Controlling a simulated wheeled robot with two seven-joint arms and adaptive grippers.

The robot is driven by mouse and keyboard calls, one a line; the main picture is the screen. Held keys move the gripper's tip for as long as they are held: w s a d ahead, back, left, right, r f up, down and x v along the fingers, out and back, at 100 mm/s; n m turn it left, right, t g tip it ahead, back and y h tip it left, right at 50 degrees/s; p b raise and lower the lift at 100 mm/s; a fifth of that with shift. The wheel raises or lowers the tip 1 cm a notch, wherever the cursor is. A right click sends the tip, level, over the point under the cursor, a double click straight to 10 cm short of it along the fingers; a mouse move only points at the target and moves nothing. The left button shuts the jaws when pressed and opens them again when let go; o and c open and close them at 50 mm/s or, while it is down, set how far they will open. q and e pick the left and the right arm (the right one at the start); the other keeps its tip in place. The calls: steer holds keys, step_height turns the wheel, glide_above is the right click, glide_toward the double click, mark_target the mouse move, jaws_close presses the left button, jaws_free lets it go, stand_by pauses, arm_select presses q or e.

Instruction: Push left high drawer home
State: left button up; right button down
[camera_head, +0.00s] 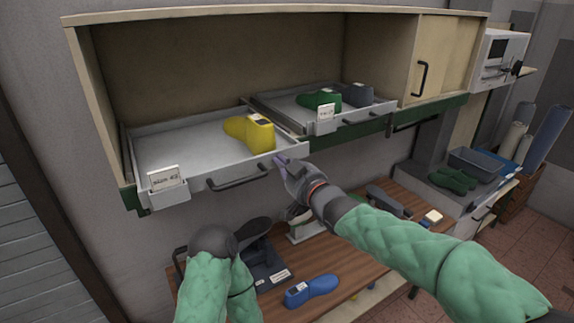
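The left high drawer (190,143) is a light grey tray in the wall cabinet, pulled out, with a dark bar handle (238,178) and a label holder (166,183) on its front. A yellow shoe last (250,132) lies in it at the right. My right gripper (281,160) is at the right end of the drawer's front, close to the handle; I cannot tell whether it touches. Its fingers look close together, with nothing seen between them.
The right high drawer (285,113) also stands out, holding a green last (318,99) and a grey last (357,95). Below is a wooden bench (345,262) with a blue last (311,290) and dark tools. Green lasts (453,180) and a grey bin (475,161) are at right.

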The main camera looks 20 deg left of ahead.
mark_target(265, 147)
steer(key=shift+w+a, duration=0.2)
steer(key=shift+a, duration=0.05)
steer(key=shift+p+x, duration=0.95)
steer(key=shift+x, duration=1.3)
steer(key=shift+w+a+r+p, duration=0.1)
steer(key=shift+w+a+p, duration=0.15)
steer(key=shift+a+p, duration=0.1)
steer(key=shift+p+x, duration=1)
steer(key=shift+x, duration=0.75)
